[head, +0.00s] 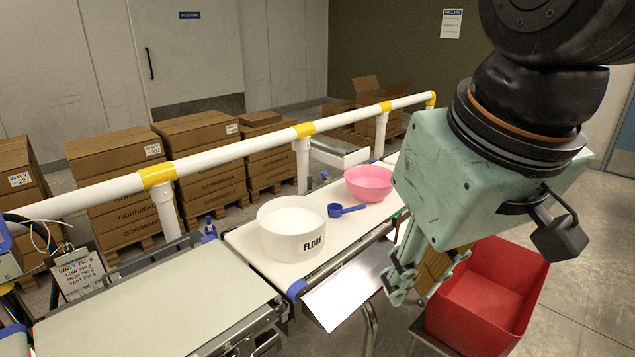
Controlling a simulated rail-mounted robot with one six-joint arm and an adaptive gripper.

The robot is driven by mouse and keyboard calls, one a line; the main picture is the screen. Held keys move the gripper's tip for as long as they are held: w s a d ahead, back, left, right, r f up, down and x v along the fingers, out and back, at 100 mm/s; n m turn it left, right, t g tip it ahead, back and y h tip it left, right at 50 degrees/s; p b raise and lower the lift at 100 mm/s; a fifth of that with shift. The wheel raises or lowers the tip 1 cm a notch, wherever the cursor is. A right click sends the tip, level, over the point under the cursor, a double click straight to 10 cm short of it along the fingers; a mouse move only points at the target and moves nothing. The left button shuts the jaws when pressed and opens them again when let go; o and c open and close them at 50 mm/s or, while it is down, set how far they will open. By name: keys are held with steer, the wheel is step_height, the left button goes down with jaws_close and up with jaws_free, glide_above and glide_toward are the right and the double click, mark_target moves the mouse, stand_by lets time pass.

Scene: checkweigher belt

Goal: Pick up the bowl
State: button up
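The pink bowl (368,186) sits upright on the white belt, towards its far end. My gripper (410,292) hangs in front of and to the right of the bowl, apart from it, beside the red bin. Its fingers point down, and a brown patterned surface (433,269) shows between them. I cannot tell if that is part of the gripper or something held or behind it, nor how far the fingers are apart. My gripper's housing hides the belt just right of the bowl.
A white flour tub (309,243) and a blue scoop (346,210) are on the belt left of the bowl. A white rail (240,146) runs behind. A red bin (508,270) stands at the right. A metal chute (343,290) slopes from the belt's front edge.

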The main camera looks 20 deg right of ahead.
steer(key=w+d+r+n+h+p, duration=0.1)
steer(key=w+d+n+p, duration=0.2)
steer(key=w, duration=0.9)
steer(key=w+d+r+n+h+p, duration=0.15)
steer(key=w+d, duration=0.45)
steer(key=w, duration=0.7)
steer(key=w+d+r+n+h+p, duration=0.1)
steer(key=w+d+r+n+p, duration=0.2)
steer(key=w, duration=0.9)
steer(key=w+d+f+n+p, duration=0.2)
steer(key=w+d+f, duration=0.2)
steer(key=w, duration=0.5)
steer(key=w+d+f+n+p, duration=0.2)
steer(key=w+d+f, duration=0.3)
steer(key=w+f, duration=0.4)
steer(key=w+d+f+n+g+h+p, duration=0.1)
steer(key=w+d+f+n+p, duration=0.1)
steer(key=w+d+f+n, duration=0.2)
steer(key=shift+w+d+f, duration=0.3)
steer(key=shift+w+f, duration=1.4)
steer(key=shift+w, duration=0.9)
steer(key=x, duration=0.8)
steer(key=shift+d+f, duration=0.15)
steer(key=shift+f, duration=0.1)
